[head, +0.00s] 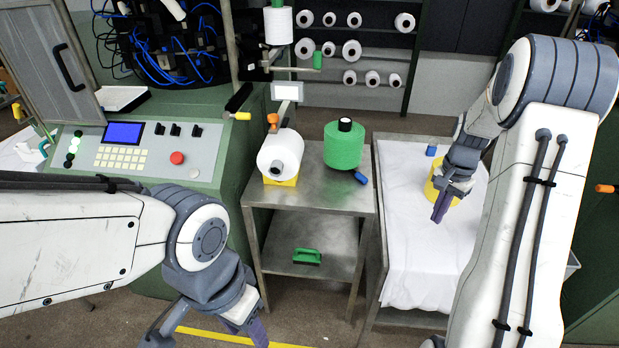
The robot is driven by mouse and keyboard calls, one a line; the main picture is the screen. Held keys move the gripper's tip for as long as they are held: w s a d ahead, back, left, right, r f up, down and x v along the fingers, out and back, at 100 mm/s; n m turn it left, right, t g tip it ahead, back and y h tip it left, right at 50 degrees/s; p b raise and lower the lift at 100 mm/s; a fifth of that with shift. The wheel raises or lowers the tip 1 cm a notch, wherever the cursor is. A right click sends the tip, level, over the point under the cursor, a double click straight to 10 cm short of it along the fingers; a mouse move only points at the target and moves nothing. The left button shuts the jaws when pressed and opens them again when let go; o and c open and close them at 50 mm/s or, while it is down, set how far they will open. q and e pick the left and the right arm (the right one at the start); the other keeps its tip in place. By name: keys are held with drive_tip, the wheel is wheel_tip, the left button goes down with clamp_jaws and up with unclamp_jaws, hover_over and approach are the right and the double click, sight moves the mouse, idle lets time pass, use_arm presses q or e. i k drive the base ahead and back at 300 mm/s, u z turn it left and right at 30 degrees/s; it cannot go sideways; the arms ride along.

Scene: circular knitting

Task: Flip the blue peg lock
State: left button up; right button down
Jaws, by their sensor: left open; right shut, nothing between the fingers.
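A small blue lever-like piece (361,177), which looks like the blue peg lock, shows at the lower right of the green yarn cone (343,150) on the metal table. It lies tilted, and I cannot tell how it is attached. My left gripper (208,338) is open at the bottom left, in front of and below the table, well away from the blue piece. My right gripper (440,207) is shut and empty above the white-covered table, in front of a yellow cylinder (433,188) that it partly hides. It is right of the blue piece and apart from it.
A small blue cylinder (431,150) stands on the white-covered table (410,245). A green-handled item (306,256) lies on the lower shelf. A control panel (130,150) is at left.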

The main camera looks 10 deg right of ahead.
sight(364, 180)
drive_tip(key=u, duration=0.55)
drive_tip(key=i, duration=0.85)
drive_tip(key=z, duration=0.7)
drive_tip(key=i, duration=0.55)
drive_tip(key=u, duration=0.05)
